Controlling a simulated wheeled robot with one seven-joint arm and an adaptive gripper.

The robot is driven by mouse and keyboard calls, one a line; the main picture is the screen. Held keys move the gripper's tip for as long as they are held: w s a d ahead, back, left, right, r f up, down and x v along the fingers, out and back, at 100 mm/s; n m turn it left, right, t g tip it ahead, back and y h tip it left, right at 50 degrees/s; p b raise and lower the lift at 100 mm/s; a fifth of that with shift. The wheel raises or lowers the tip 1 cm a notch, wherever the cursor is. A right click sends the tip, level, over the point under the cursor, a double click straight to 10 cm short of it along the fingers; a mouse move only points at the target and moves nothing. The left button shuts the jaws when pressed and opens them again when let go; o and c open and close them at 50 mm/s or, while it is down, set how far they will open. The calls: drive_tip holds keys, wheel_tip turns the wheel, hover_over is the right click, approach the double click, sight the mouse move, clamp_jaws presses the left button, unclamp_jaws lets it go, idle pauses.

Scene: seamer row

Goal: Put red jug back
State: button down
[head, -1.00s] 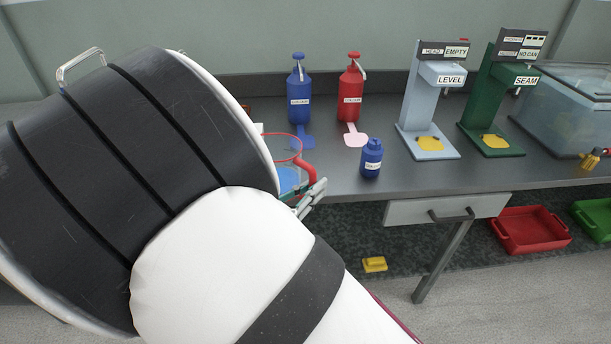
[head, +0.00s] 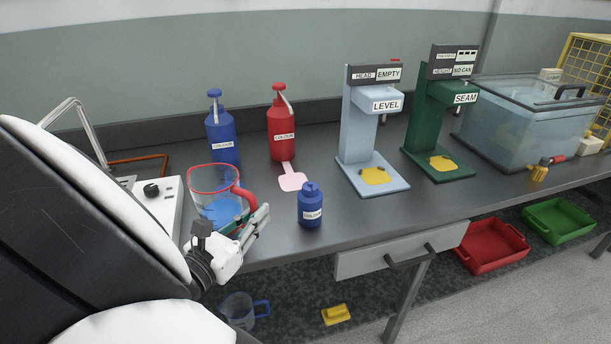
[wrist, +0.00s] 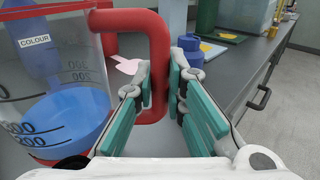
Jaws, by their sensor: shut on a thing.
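The red jug (head: 213,179) is a clear measuring jug with a red rim and red handle, standing upright at the left of the bench with blue liquid inside. In the wrist view its red handle (wrist: 158,60) passes between the teal finger pads of my gripper (wrist: 161,95). My gripper (head: 250,226) is shut on the handle, at the jug's right side. I cannot tell whether the jug's base touches the bench, as my gripper and arm hide part of it.
A small blue bottle (head: 311,207) stands just right of the jug. Blue (head: 221,135) and red (head: 281,125) pump bottles stand behind, with a pink pad (head: 292,181). A white unit with a black knob (head: 152,190) is at left. A blue-handled jug (head: 238,309) sits below the bench.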

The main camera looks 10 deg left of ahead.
drive_tip(key=shift+w, duration=0.2)
wheel_tip(320, 180, down, 4)
drive_tip(key=b, duration=0.3)
drive_tip(key=shift+w+r, duration=0.1)
drive_tip(key=shift+r, duration=0.2)
drive_tip(key=shift+d, duration=0.1)
drive_tip(key=c, duration=2)
unclamp_jaws()
drive_tip(key=shift+f, duration=0.2)
drive_tip(key=o, duration=0.4)
drive_tip(key=shift+c, duration=0.2)
drive_tip(key=shift+r, duration=0.1)
